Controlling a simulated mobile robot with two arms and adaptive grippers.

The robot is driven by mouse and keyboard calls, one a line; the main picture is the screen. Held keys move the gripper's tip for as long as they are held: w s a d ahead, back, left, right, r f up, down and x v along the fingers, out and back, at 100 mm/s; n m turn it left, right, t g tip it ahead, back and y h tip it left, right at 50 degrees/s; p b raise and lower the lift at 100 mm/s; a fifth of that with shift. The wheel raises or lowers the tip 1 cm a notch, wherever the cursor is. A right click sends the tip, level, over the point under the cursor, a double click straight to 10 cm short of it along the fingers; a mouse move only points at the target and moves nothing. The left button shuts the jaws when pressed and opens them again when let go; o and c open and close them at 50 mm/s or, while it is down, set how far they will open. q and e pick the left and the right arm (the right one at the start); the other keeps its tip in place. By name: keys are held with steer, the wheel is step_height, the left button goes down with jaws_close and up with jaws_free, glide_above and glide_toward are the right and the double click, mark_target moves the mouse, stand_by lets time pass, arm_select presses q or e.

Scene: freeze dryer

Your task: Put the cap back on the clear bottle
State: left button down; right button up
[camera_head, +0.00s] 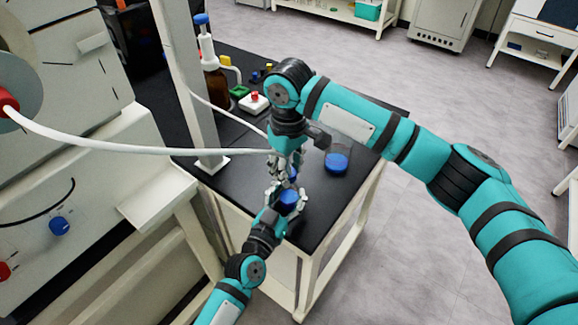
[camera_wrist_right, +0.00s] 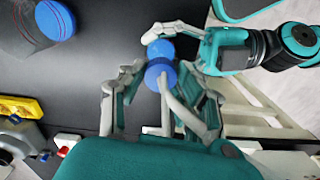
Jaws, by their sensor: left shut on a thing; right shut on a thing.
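My right gripper (camera_head: 280,170) reaches down from above and is shut on a blue piece (camera_wrist_right: 160,74), which looks like the cap. My left gripper (camera_head: 286,197) comes in from the front and is shut on a second blue-topped piece (camera_head: 289,197), seen in the wrist view as a blue disc (camera_wrist_right: 160,49). The two blue pieces are close together and overlap in the wrist view. Whether they touch I cannot tell. The body of what the left gripper holds is mostly hidden, so I cannot confirm it is the clear bottle.
A clear vessel with a blue round end (camera_head: 336,162) is on the black cart top (camera_head: 237,184), right of my grippers. A brown bottle (camera_head: 215,85) and a white device (camera_head: 254,103) are farther back. A white post (camera_head: 186,90) and hose (camera_head: 130,148) are to the left.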

steer(key=shift+f, duration=0.6)
stand_by(0.3)
steer(key=m, duration=0.6)
steer(key=shift+s, duration=0.1)
steer(key=m, duration=0.8)
steer(key=shift+m, duration=0.4)
steer(key=m, duration=0.7)
steer(key=shift+m, duration=0.4)
steer(key=m, duration=0.7)
